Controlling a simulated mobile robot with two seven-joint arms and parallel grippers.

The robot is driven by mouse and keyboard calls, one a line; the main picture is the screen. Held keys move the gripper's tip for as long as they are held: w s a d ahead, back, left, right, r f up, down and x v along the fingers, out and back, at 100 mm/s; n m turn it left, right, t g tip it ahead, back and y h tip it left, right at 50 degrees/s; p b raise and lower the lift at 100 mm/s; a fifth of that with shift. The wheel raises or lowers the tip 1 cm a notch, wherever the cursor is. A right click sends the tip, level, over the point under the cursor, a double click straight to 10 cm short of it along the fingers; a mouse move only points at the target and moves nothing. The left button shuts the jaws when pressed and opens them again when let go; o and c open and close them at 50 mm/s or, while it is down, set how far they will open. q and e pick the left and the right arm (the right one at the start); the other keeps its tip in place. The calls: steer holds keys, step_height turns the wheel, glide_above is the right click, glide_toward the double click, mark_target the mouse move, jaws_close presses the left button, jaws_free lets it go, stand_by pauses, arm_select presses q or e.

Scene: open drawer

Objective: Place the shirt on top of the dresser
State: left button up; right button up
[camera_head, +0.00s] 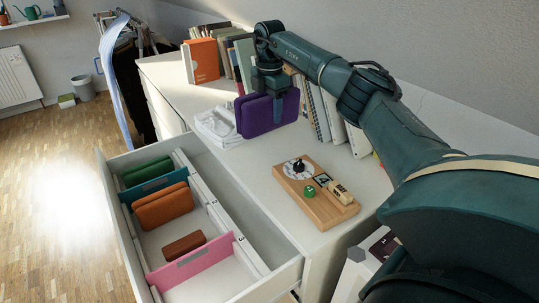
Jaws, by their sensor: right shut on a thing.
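My right gripper (276,104) is shut on a purple folded shirt (252,117). It holds the shirt upright over the back of the white dresser top (258,168). The shirt is next to a stack of folded white cloth (213,126) and in front of a row of books. I cannot tell whether its lower edge touches the top. The dresser's drawer (216,164) is open. In it lie green (146,171), orange (163,205) and brown (184,246) folded items between dividers. My left gripper is out of view.
A wooden board (306,194) with small objects lies on the dresser top, right of the shirt. Books (319,113) line the wall behind it, and an orange book (204,61) stands at the far end. Bare top shows between cloth and board.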

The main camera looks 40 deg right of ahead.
step_height(320, 180, down, 9)
steer(key=shift+s+f, duration=0.1)
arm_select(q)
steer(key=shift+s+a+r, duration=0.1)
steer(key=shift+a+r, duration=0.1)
arm_select(e)
steer(key=shift+f, duration=0.1)
steer(key=shift+f, duration=0.1)
steer(key=o, duration=1)
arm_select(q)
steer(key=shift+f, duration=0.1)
arm_select(e)
steer(key=shift+o, duration=0.2)
step_height(320, 180, up, 12)
steer(key=shift+f, duration=0.25)
steer(key=shift+r, duration=0.35)
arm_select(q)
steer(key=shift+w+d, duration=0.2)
